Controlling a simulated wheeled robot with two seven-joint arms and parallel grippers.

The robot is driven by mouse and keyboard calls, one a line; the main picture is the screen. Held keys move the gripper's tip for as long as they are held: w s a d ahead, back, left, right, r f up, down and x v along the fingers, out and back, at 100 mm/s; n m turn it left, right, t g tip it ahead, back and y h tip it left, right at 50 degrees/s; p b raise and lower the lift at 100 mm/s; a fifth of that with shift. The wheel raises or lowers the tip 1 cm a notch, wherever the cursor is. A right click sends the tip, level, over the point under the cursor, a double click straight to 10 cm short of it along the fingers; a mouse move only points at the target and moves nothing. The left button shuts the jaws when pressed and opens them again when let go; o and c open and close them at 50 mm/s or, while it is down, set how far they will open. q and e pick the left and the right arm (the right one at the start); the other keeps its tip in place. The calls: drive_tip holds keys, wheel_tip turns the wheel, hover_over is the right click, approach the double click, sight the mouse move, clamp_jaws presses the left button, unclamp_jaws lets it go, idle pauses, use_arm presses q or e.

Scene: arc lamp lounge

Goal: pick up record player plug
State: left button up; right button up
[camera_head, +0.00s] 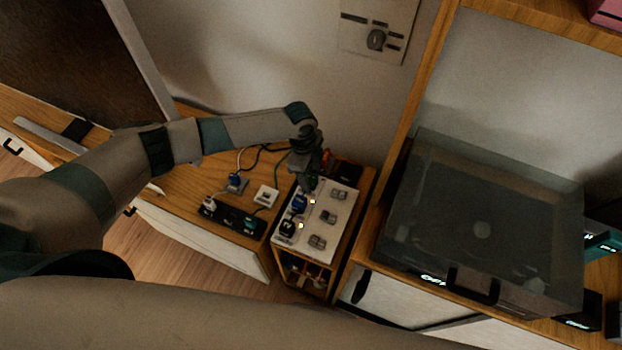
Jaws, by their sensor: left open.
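My left gripper (308,180) reaches down over the far end of a pale socket board (345,205) on a narrow wooden stand. It is open, and its fingers are dark and small. A blue plug (299,203) sits on the board just below the fingertips. A black plug (287,228) sits nearer on the board's left side. I cannot tell which plug is the record player's, or whether the fingers touch anything. The record player (480,230) is under a smoky clear lid on the right cabinet. My right gripper is not in view.
Left of the board, a wooden cabinet top (185,185) bears a black strip (232,217), a white adapter (265,196), another blue plug (237,182) and loose cables. A wall socket plate (378,30) is behind.

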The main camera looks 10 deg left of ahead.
use_arm(q)
drive_tip(key=shift+d+f, duration=0.1)
drive_tip(key=shift+f, duration=0.65)
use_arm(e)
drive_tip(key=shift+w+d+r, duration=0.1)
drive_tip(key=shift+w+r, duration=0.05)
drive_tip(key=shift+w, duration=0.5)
use_arm(q)
drive_tip(key=shift+c, duration=0.3)
drive_tip(key=c, duration=1.1)
drive_tip(key=shift+c, duration=0.2)
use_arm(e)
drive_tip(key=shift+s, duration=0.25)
use_arm(q)
drive_tip(key=shift+r, duration=0.2)
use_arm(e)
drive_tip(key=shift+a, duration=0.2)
